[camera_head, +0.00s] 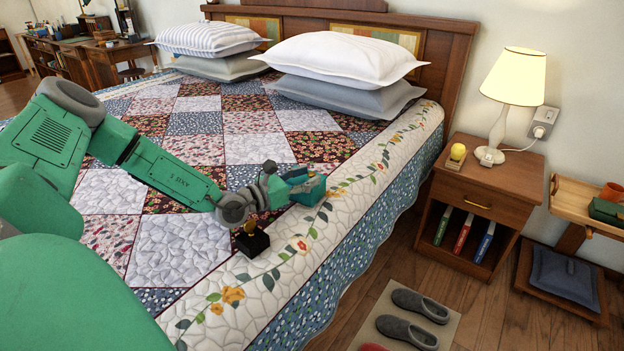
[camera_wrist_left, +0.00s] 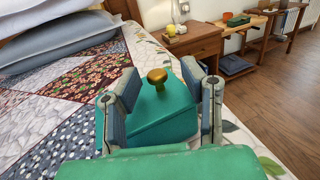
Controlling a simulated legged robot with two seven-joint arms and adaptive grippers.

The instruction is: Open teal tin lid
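The teal tin (camera_head: 310,192) sits on the quilted bed near its right edge. In the wrist view the tin (camera_wrist_left: 150,130) shows its teal top with a round gold knob (camera_wrist_left: 157,77); the lid looks seated. My left gripper (camera_head: 296,181) is at the tin, reaching from the left. In the wrist view its two fingers (camera_wrist_left: 162,90) stand apart, one on each side of the knob, with a gap to the knob. Whether a finger touches the tin I cannot tell. The tin's near side is partly hidden by my gripper. My right gripper is not in view.
A small black box with a gold knob (camera_head: 251,242) stands on the quilt, below my left wrist. Pillows (camera_head: 340,58) lie at the headboard. A nightstand (camera_head: 487,187) with a lamp (camera_head: 517,77) is to the right. Slippers (camera_head: 407,331) lie on a floor mat.

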